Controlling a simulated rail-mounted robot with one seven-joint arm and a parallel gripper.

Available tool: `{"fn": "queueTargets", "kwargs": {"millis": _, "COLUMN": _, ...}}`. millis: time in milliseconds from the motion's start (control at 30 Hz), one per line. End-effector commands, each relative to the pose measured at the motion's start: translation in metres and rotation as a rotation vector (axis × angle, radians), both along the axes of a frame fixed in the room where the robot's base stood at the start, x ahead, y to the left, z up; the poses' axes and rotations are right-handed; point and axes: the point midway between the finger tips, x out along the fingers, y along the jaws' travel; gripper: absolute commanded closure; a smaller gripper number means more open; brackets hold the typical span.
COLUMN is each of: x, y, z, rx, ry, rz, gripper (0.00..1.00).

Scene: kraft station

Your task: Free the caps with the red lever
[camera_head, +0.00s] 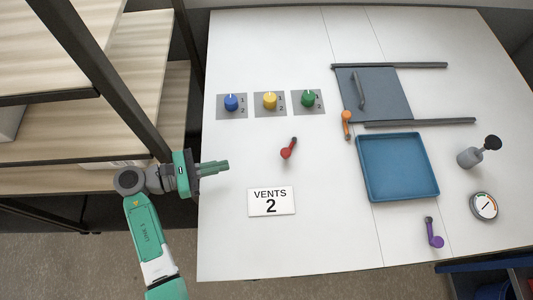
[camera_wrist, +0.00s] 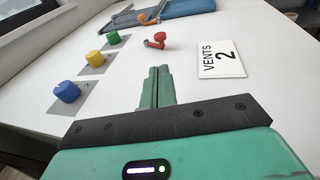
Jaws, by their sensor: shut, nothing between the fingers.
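The red lever (camera_head: 289,149) stands on the white table, below the row of caps. It also shows in the wrist view (camera_wrist: 156,41), beyond my fingertips. The caps are a blue one (camera_head: 231,102), a yellow one (camera_head: 269,101) and a green one (camera_head: 308,98), each on a grey plate marked 1 and 2. All three show at the left in the wrist view, the blue one (camera_wrist: 67,92) nearest. My gripper (camera_head: 226,166) is shut and empty over the table's left edge, to the left of the red lever and apart from it.
A sign (camera_head: 271,201) reads "VENTS 2". An orange lever (camera_head: 346,120), a sliding grey panel (camera_head: 385,95) between dark rails, a blue tray (camera_head: 433,190), a purple lever (camera_head: 433,235), a gauge (camera_head: 484,206) and a grey bottle-like item (camera_head: 470,157) stand right. Wooden shelves (camera_head: 160,95) are left.

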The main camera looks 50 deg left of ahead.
Motion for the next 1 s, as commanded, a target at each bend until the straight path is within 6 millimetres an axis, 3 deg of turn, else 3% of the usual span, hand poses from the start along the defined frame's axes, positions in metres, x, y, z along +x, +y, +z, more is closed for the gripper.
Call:
{"fn": "queueTargets", "kwargs": {"millis": 133, "x": -0.002, "y": -0.001, "z": 0.0, "rx": -0.026, "ry": -0.001, "rz": 0.001, "gripper": 1.0}}
{"fn": "queueTargets", "kwargs": {"millis": 267, "x": 0.01, "y": -0.006, "z": -0.002, "rx": -0.023, "ry": -0.001, "rz": -0.002, "gripper": 1.0}}
{"fn": "queueTargets", "kwargs": {"millis": 700, "x": 0.095, "y": -0.041, "z": -0.016, "rx": -0.018, "ry": -0.001, "rz": -0.002, "gripper": 1.0}}
{"fn": "queueTargets", "kwargs": {"millis": 1000, "x": 0.124, "y": -0.053, "z": -0.022, "rx": -0.018, "ry": 0.0, "rz": 0.001, "gripper": 1.0}}
